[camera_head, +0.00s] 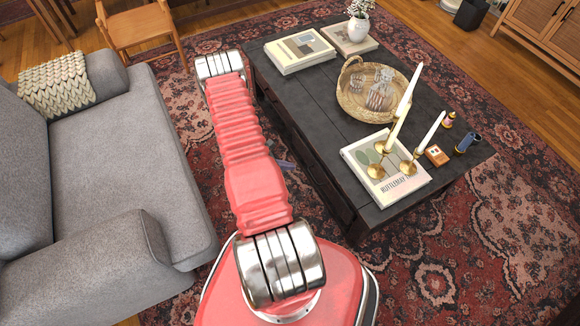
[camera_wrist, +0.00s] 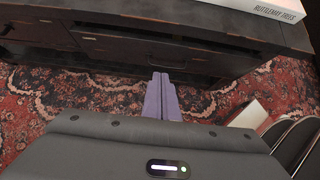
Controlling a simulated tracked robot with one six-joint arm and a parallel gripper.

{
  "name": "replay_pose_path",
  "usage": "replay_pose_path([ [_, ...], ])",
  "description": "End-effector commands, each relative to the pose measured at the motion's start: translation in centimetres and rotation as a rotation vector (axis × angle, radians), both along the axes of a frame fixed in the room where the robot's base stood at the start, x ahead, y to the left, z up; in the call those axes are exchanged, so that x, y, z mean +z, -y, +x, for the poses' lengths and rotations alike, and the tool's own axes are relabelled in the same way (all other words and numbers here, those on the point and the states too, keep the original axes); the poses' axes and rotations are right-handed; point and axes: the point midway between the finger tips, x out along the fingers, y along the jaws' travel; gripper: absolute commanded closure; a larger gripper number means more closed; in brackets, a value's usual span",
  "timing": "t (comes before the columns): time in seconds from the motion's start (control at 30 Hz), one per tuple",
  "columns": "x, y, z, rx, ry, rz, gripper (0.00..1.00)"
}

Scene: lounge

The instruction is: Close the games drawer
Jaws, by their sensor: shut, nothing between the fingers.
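The dark wooden coffee table (camera_head: 300,85) has drawers along its long side facing my arm. In the wrist view, a dark drawer front (camera_wrist: 115,48) fills the middle of that side, with a handle near its centre. I cannot tell for sure how far it stands out, or which drawer is the games drawer. My gripper (camera_wrist: 163,83) has its two purple fingers together, empty, pointing at the lower part of this front. I cannot tell whether the tips touch it. In the head view my gripper (camera_head: 287,164) shows small beside the table's side, partly hidden by my arm.
On the tabletop are a book with candlesticks (camera_head: 405,183), a woven tray (camera_head: 350,104) with glassware, more books (camera_head: 300,50) and a white vase (camera_head: 358,30). A grey sofa (camera_head: 120,150) stands to the left. Patterned rug (camera_head: 425,270) covers the floor between.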

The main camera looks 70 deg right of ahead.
Motion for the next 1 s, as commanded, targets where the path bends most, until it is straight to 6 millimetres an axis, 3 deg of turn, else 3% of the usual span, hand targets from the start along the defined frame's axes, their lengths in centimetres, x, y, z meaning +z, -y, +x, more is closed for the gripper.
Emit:
replay_pose_path([
  [0.17,0.2,0.1,0.1,-0.002,0.002,-0.003,0.91],
  [0.27,1.2,0.3,0.8,-0.008,0.01,-0.014,0.84],
  [0.37,3.0,0.6,1.9,-0.024,0.028,-0.035,0.83],
  [0.63,11.0,0.8,6.7,-0.096,0.114,-0.116,0.83],
  [1.0,21.9,-1.9,12.5,-0.202,0.266,-0.195,0.83],
])
